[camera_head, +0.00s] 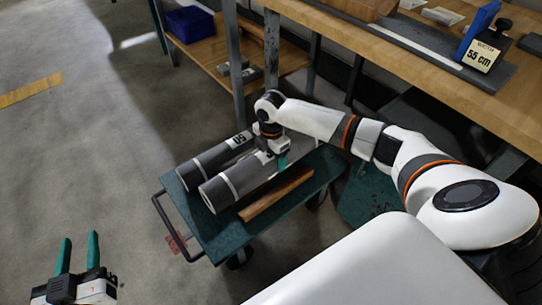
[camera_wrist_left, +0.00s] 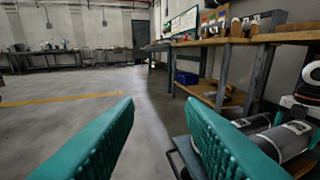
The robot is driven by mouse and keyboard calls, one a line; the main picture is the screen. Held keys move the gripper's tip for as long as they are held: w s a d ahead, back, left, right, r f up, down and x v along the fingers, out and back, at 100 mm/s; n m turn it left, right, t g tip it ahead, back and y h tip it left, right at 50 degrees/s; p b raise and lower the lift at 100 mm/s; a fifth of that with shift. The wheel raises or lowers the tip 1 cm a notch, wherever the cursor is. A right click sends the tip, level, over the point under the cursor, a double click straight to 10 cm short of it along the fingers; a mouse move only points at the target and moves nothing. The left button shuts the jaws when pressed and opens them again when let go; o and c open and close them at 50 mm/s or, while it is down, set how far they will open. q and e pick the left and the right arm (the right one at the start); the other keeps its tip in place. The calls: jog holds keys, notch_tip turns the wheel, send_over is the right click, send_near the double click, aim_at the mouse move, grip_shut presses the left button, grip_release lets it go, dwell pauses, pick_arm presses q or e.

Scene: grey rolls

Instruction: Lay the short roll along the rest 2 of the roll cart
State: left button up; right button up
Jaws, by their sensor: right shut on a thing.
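The roll cart (camera_head: 215,240) is a low green cart with a dark handle at its left end. Two grey rolls with dark bands lie side by side along it. The far roll (camera_head: 215,160) bears a label reading 50, upside down. My right gripper (camera_head: 280,162) is shut on the near roll (camera_head: 232,185), which is at the level of the cart bed; I cannot tell if it touches the bed. A wooden strip (camera_head: 276,195) runs along the cart beside the near roll. My left gripper (camera_head: 78,255) is open and empty, off the cart; its fingers also show in the left wrist view (camera_wrist_left: 160,140).
A wooden workbench (camera_head: 400,50) stands behind the cart, with a 55 cm sign (camera_head: 483,56) on it. A lower shelf holds a blue bin (camera_head: 190,23). The floor (camera_head: 80,150) at the left is clear, with a yellow line (camera_head: 30,91).

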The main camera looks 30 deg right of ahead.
jog(key=shift+r, duration=0.1)
jog(key=shift+p, duration=0.5)
jog(key=shift+f, duration=0.35)
jog(key=shift+f+b, duration=0.55)
jog(key=shift+f, duration=0.55)
notch_tip(320, 180, down, 2)
jog(key=shift+f+b, duration=0.25)
jog(key=shift+b, duration=0.3)
notch_tip(320, 180, down, 2)
jog(key=shift+f+b, duration=0.15)
jog(key=shift+b, duration=0.4)
pick_arm(q)
notch_tip(320, 180, up, 11)
jog(key=s+d+t+h, duration=0.1)
jog(key=s+t+h, duration=0.1)
jog(key=t, duration=0.6)
jog(key=shift+s+f+h+b, duration=0.15)
jog(key=shift+s+h+b, duration=0.25)
jog(key=shift+b, duration=0.05)
pick_arm(e)
jog(key=shift+f, duration=0.85)
